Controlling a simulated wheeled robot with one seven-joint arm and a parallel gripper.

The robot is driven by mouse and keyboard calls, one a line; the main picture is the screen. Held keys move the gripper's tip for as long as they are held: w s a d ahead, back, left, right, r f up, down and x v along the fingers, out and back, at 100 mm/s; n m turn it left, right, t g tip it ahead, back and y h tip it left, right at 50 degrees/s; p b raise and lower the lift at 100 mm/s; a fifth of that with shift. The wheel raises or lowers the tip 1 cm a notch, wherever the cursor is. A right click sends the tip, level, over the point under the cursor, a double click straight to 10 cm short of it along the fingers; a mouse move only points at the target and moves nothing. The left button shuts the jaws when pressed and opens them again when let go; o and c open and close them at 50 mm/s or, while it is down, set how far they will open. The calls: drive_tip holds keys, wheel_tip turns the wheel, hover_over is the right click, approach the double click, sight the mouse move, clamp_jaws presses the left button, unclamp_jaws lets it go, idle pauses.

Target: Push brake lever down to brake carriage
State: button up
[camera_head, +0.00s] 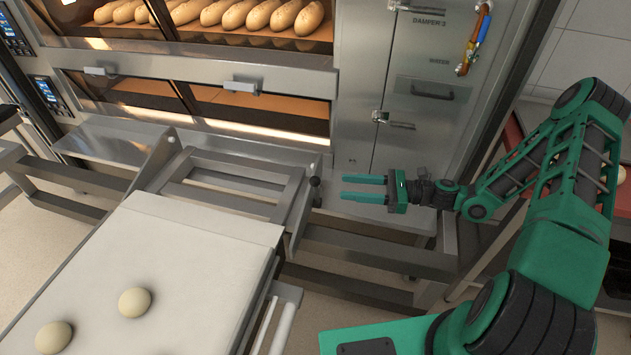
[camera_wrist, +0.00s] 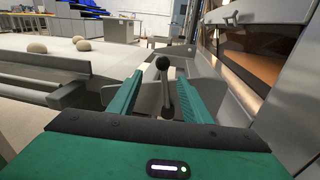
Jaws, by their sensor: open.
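The brake lever (camera_head: 316,186) is a short dark rod with a black ball knob, standing up at the right edge of the carriage frame. In the wrist view its ball knob (camera_wrist: 163,63) shows between and beyond my fingers, with the rod below it. The carriage (camera_head: 240,178) is a grey metal frame at the oven front, bearing a pale loading board (camera_head: 190,250). My gripper (camera_head: 362,188) has green fingers pointing left at the lever, a short gap from the knob in the head view. In the wrist view my gripper (camera_wrist: 160,95) is open and empty.
The deck oven with bread loaves (camera_head: 262,14) stands behind the carriage. Its metal side panel with a handle (camera_head: 432,90) is beyond my gripper. A grey lower rail (camera_head: 370,255) runs below my gripper. Dough balls (camera_head: 134,302) lie on the board.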

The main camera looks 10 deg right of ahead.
sight(315, 179)
drive_tip(key=x, duration=1.1)
drive_tip(key=shift+w+d+r, duration=0.1)
drive_tip(key=shift+w+r, duration=0.15)
drive_tip(key=shift+r, duration=0.05)
drive_tip(key=shift+m, duration=0.3)
